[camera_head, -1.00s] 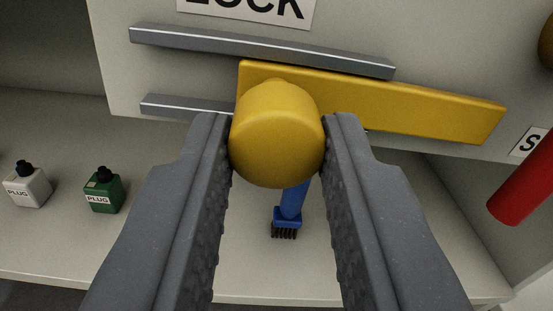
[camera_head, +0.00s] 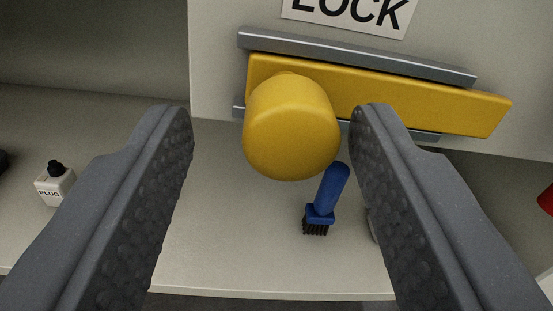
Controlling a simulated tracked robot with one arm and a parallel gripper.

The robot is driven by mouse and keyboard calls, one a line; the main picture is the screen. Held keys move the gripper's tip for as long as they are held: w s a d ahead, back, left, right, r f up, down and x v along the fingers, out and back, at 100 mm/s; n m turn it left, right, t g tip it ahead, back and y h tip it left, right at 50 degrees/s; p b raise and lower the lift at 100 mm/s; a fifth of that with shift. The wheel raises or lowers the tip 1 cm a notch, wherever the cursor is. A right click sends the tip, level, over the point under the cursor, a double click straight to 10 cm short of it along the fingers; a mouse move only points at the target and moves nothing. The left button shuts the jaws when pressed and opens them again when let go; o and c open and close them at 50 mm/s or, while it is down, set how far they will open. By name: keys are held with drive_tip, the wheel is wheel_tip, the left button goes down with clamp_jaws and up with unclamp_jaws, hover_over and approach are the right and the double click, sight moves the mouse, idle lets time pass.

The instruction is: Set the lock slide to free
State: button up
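The yellow lock slide (camera_head: 420,103) lies between two grey rails under a white LOCK label (camera_head: 350,14). Its left end is close to the rails' left ends, and its right end sticks out a little past them. Its round yellow knob (camera_head: 291,128) points toward me. My gripper (camera_head: 270,120) is open, with one finger on each side of the knob. The left finger is well clear of the knob. The right finger is much nearer; I cannot tell whether it touches. The fingers hide part of the shelf and the lower rail's right part.
A blue-handled brush (camera_head: 325,197) is on the shelf below the knob. A white PLUG connector (camera_head: 54,184) stands at left. A red object (camera_head: 546,200) is cut off at the right edge. The upper rail (camera_head: 357,57) runs above the slide.

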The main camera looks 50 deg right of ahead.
drive_tip(key=p+v, duration=0.2)
drive_tip(key=v, duration=1.1)
drive_tip(key=shift+s+a, duration=0.25)
drive_tip(key=shift+s, duration=0.05)
